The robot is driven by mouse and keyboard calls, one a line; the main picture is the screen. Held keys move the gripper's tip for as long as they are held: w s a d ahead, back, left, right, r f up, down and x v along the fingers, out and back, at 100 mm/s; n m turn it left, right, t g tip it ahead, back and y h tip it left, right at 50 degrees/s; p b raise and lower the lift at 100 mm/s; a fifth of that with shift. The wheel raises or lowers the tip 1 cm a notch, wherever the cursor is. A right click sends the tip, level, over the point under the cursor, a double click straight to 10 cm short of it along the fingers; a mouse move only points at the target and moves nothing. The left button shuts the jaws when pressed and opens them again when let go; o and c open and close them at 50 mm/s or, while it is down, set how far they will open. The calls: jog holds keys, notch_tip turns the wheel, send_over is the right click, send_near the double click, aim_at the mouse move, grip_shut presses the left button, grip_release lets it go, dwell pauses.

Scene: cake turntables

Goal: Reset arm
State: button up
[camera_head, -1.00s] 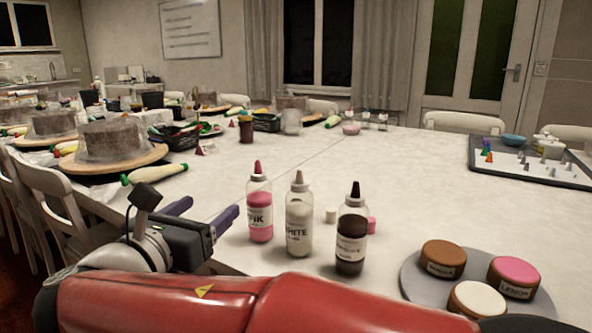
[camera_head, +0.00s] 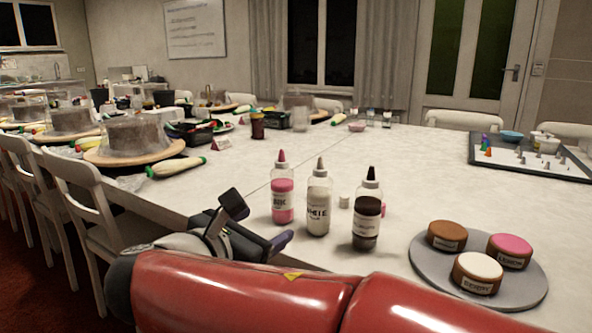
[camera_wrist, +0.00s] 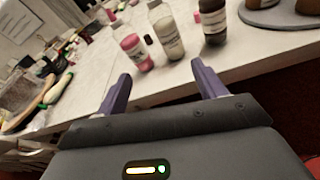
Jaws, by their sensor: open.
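My gripper (camera_head: 262,240) is at the near edge of the white table, just left of the squeeze bottles. In the wrist view its two purple fingers (camera_wrist: 160,90) are spread apart with nothing between them. My red arm crosses the bottom of the head view. A pink bottle (camera_head: 282,200), a white bottle (camera_head: 318,208) and a dark brown bottle (camera_head: 367,220) stand upright beyond the gripper, apart from it. They also show at the top of the wrist view, the pink one (camera_wrist: 135,50) closest to the fingers.
A round grey plate (camera_head: 425,262) with three small cakes (camera_head: 478,272) sits at right. A tray (camera_head: 560,172) with piping nozzles lies farther back. Cakes on turntables (camera_head: 165,154) line the left side, with chairs (camera_head: 85,205) beside the table. The middle tabletop (camera_head: 400,160) is clear.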

jog(key=s+d+f+m+g, duration=0.35)
jog(key=d+f+m, duration=0.2)
jog(key=d, duration=0.35)
jog(key=s+d+f+m+g, duration=0.3)
jog(key=d+f+m+g, duration=0.1)
jog(key=d+m, duration=0.4)
jog(key=s+d+f+m+y+b, duration=0.2)
jog(key=s+d+f+m+y, duration=0.2)
jog(key=m, duration=1)
jog(key=s+f+y, duration=0.3)
jog(key=s+f, duration=0.2)
jog(key=shift+d+f+m+g, duration=0.15)
jog(key=shift+f+m+g, duration=0.2)
jog(key=shift+f, duration=0.05)
